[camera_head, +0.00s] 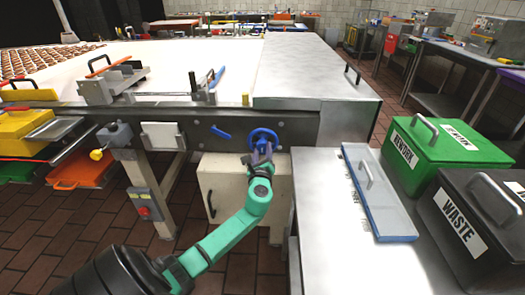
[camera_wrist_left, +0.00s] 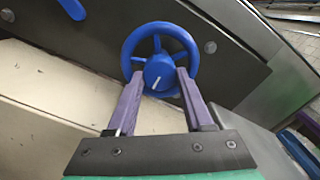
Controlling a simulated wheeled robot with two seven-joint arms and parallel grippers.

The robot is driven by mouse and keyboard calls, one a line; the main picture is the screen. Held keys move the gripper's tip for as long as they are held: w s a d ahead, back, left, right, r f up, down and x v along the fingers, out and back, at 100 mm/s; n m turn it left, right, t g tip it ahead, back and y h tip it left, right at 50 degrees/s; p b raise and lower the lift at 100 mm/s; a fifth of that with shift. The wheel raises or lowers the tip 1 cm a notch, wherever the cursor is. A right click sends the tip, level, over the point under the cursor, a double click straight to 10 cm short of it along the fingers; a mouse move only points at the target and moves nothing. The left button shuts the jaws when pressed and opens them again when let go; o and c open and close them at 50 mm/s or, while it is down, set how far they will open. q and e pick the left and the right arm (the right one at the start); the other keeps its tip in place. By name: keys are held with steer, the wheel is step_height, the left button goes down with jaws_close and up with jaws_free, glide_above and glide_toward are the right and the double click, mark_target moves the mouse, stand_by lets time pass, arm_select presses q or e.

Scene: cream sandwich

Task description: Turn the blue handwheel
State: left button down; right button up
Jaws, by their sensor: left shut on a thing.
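The blue handwheel (camera_head: 263,134) is mounted on the grey side beam of the long machine. It also shows in the left wrist view (camera_wrist_left: 160,28), with a rim, spokes and a round hub (camera_wrist_left: 158,72) that has a short white mark. My left gripper (camera_head: 262,153) reaches it from below. In the left wrist view the two purple fingers of the left gripper (camera_wrist_left: 160,78) lie on either side of the hub, inside the lower rim, and are shut on it. The fingers hide part of the lower rim. My right gripper is not in view.
A blue lever (camera_head: 221,132) sits left of the wheel. A cream cabinet (camera_head: 222,187) stands below.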

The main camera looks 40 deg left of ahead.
arm_select(q)
steer(key=shift+a+r, duration=0.1)
steer(key=shift+r, duration=0.1)
steer(key=shift+c, duration=2.1)
jaws_free()
steer(key=shift+o, duration=0.7)
steer(key=shift+f, duration=0.1)
steer(key=v, duration=1.4)
steer(key=shift+s+d, duration=0.15)
steer(key=shift+d, duration=0.1)
